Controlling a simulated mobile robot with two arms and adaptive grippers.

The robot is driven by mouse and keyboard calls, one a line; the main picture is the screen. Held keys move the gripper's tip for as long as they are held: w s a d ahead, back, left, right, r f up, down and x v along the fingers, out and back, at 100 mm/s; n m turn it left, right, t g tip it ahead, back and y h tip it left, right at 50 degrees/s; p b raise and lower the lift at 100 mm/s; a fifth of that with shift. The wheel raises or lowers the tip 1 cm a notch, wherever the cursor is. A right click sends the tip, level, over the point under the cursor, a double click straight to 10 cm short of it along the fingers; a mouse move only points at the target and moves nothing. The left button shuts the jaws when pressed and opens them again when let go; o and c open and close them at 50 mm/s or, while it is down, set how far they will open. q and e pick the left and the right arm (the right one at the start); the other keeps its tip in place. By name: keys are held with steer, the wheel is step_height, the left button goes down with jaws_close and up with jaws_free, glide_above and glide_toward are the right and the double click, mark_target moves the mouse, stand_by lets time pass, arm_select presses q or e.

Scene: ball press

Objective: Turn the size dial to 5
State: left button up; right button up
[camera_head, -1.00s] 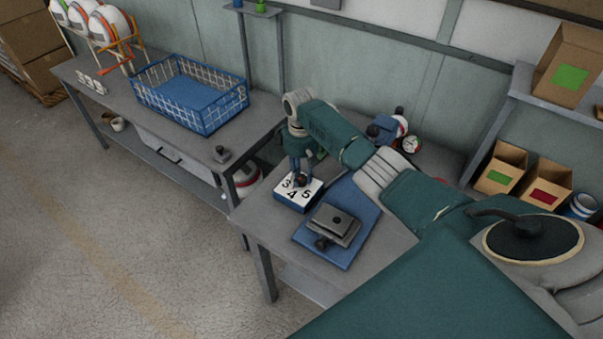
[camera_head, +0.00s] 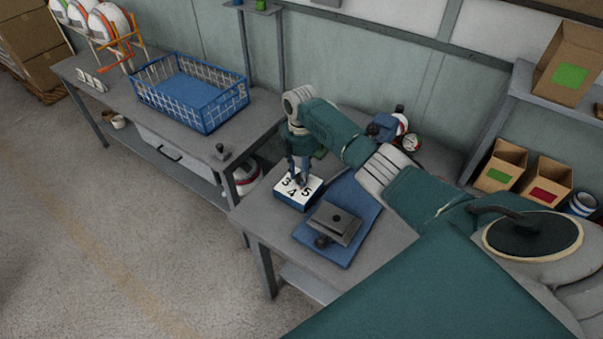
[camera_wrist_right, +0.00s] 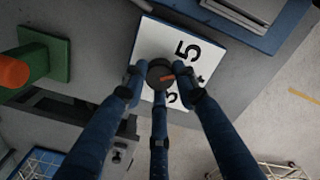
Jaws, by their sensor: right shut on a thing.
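The size dial (camera_wrist_right: 160,72) is a dark round knob with an orange mark, on a white plate (camera_wrist_right: 158,38) with black numbers. In the head view the plate tops a blue box (camera_head: 291,202) and shows 3, 4 and 5. My right gripper (camera_head: 299,181) points down at it. In the right wrist view its blue fingers (camera_wrist_right: 161,77) are closed around the knob. The orange mark points to the picture's right, roughly toward the partly hidden 4, below the 5 (camera_wrist_right: 187,50). My left gripper is in neither view.
A blue board with a grey block (camera_head: 335,223) lies right beside the dial box. A pressure gauge (camera_head: 411,142) stands behind. A blue wire basket (camera_head: 207,118) sits on the left bench. Open cartons (camera_head: 501,169) stand at the right.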

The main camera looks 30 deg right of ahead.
mark_target(299, 177)
steer(key=n, duration=0.5)
steer(key=shift+w+a+r+b, duration=0.2)
steer(key=shift+w+a+b, duration=0.05)
steer(key=shift+a+b, duration=0.05)
steer(key=shift+f, duration=0.1)
stand_by(0.3)
steer(key=o, duration=1)
steer(key=shift+s, duration=0.1)
steer(key=shift+c, duration=0.2)
steer(key=shift+o, duration=1)
steer(key=shift+a, duration=0.15)
steer(key=shift+s, duration=0.1)
steer(key=shift+d+r, duration=0.2)
steer(key=shift+r, duration=0.05)
step_height(299, 177, up, 12)
steer(key=shift+a+f, duration=0.2)
